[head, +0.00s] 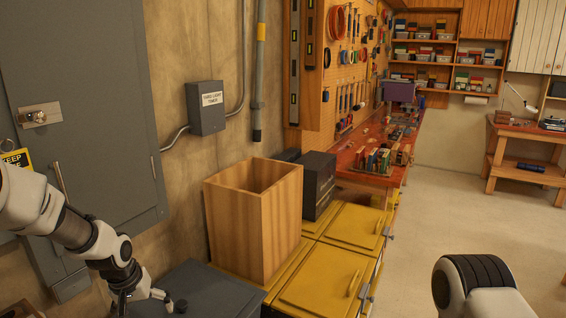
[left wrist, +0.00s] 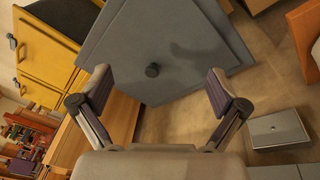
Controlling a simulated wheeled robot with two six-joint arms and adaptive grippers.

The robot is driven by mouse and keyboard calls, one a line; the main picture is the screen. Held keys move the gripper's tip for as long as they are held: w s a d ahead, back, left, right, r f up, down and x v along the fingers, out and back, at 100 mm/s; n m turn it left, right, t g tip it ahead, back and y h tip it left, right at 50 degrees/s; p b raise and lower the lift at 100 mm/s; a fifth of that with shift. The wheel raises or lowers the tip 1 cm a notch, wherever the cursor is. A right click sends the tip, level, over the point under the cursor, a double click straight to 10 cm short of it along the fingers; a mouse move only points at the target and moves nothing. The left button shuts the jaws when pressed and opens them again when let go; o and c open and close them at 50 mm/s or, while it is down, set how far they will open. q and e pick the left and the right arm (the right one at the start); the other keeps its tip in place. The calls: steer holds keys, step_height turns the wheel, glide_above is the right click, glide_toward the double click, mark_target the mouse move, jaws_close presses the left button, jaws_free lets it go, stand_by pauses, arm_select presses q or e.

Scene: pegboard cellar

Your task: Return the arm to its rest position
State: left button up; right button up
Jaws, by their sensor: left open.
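My left arm comes in from the left in the head view, bent downward, with its gripper (head: 146,302) low at the picture's bottom edge. My right gripper is out of view; only a white and black part of my right arm shows.
An open wooden box (head: 250,225) stands on yellow cabinets (head: 325,280) right of the left arm. A grey wall cabinet (head: 85,110) is close behind that arm. A red-topped workbench (head: 370,180) runs along the wall. Floor (head: 440,215) to the right is clear.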

arm_select(q)
steer(key=s+d+f+m+g+b, duration=0.1)
steer(key=s+d+f, duration=0.2)
steer(key=s+f, duration=0.55)
steer(key=s+d+f+b, duration=0.25)
steer(key=s+f, duration=0.35)
steer(key=f, duration=0.6)
steer(key=shift+m+g+y, duration=0.3)
steer(key=shift+m+g, duration=0.4)
steer(key=shift+g, duration=0.1)
steer(key=s+f, duration=0.3)
steer(key=s, duration=0.3)
steer(key=s+d+f+b, duration=0.1)
steer(key=s+f, duration=0.1)
steer(key=s, duration=0.5)
steer(key=s+f, duration=0.3)
steer(key=s, duration=0.3)
steer(key=shift+s+d+f+b, duration=0.15)
steer(key=shift+d+f+b, duration=0.15)
steer(key=shift+d+b, duration=0.1)
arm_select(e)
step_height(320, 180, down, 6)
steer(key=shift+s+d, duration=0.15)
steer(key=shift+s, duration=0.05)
